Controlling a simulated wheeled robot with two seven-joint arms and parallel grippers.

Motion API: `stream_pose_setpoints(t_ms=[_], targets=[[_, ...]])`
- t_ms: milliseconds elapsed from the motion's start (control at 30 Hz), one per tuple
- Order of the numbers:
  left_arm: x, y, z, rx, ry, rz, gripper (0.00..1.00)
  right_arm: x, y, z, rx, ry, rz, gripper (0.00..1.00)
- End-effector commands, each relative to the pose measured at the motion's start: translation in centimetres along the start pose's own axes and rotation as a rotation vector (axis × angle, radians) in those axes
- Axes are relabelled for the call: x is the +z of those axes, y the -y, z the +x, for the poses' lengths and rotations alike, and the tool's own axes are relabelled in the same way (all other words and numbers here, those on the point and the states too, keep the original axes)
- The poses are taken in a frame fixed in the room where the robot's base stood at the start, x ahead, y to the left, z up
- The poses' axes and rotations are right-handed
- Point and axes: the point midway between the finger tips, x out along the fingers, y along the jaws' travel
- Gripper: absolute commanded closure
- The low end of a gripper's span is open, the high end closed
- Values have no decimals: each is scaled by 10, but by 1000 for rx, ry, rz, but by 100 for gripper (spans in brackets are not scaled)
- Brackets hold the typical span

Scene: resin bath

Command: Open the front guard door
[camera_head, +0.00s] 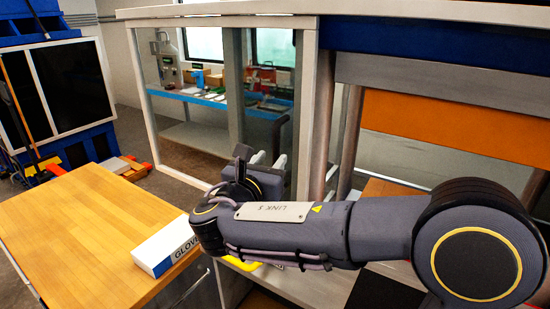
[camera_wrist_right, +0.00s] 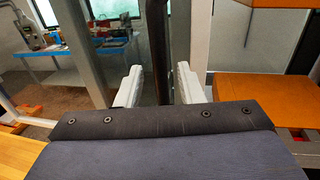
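The front guard door looks like a clear panel in a pale grey frame (camera_head: 140,90) under the machine's top edge, at the upper middle of the head view. I cannot tell whether it stands ajar. A dark upright bar (camera_wrist_right: 159,45), which looks like its handle, shows in the wrist view. My right gripper (camera_head: 268,158) is at the frame's lower right in the head view. Its two pale fingers (camera_wrist_right: 158,88) are apart in the wrist view, with the bar between them and gaps on both sides. My left gripper is not in view.
A wooden table (camera_head: 80,235) with a white glove box (camera_head: 165,248) stands at left, close to my right arm. An orange panel (camera_head: 450,125) hangs at right. A blue bench (camera_head: 225,100) with small items shows through the clear panel.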

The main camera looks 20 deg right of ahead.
Motion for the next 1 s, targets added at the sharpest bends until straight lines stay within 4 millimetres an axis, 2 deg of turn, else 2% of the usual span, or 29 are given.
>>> stream_pose_setpoints(t_ms=[100, 233, 767, 867, 967, 1000], targets=[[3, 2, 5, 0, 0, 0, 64, -2, 0, -20, 3, 0, -1, 66], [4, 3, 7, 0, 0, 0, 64, -1, 0, -32, 3, 1, -1, 66], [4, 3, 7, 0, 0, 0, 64, -2, 3, -34, -6, -11, 6, 66], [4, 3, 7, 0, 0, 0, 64, -14, 22, -25, -39, -83, 61, 66], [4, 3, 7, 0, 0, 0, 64, -45, 65, -13, -123, -245, 201, 66], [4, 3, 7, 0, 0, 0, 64, -62, 87, -12, -175, -332, 285, 66]])
